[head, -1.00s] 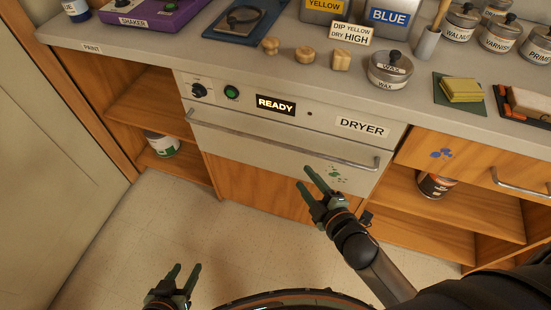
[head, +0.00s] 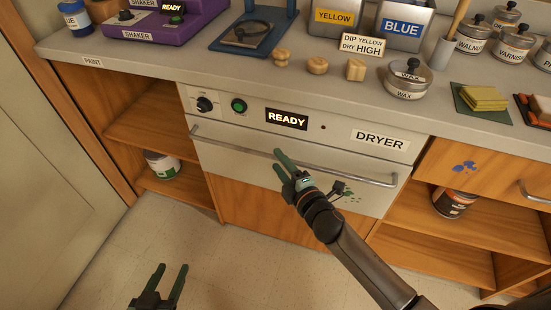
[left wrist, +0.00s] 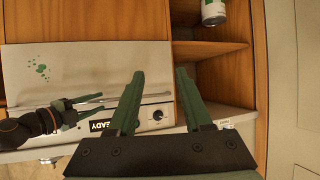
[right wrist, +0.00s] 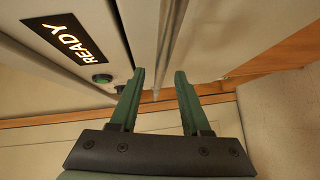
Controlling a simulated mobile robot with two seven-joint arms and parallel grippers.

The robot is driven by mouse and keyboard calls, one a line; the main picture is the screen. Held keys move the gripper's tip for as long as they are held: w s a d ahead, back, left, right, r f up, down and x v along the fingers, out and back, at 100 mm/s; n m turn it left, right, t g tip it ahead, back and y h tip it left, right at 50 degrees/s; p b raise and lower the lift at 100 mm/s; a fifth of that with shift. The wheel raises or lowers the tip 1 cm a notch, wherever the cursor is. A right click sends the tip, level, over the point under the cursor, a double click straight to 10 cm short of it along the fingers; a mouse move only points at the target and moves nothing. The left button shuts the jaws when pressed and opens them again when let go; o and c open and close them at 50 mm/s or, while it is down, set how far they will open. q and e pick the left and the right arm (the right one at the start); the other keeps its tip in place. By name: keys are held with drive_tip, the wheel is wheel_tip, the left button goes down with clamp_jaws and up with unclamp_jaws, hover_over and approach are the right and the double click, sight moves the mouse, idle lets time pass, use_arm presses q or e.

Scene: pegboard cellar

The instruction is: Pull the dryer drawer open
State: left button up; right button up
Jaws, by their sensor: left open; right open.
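The dryer drawer is a pale metal front (head: 240,165) below the dryer panel, flush and closed. Its long bar handle (head: 340,171) runs across the front. My right gripper (head: 277,160) is open at the handle, left of its middle. In the right wrist view the bar (right wrist: 157,88) appears between the open fingers (right wrist: 160,72); contact cannot be told. My left gripper (head: 172,268) is open and empty, low over the floor, apart from the drawer. The left wrist view shows the drawer front (left wrist: 110,65) beyond its open fingers (left wrist: 160,72).
The panel has a lit READY display (head: 286,119), a green button (head: 239,105) and a black knob (head: 204,104). Open shelves with cans (head: 162,165) flank the dryer. The counter (head: 190,67) above is crowded. The floor (head: 240,255) in front is clear.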

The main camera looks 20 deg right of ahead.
drive_tip(key=shift+x, duration=1.45)
use_arm(q)
drive_tip(key=r, duration=0.1)
drive_tip(key=w+r+t, duration=0.1)
drive_tip(key=shift+w+r, duration=0.25)
drive_tip(key=shift+r, duration=0.1)
use_arm(e)
clamp_jaws()
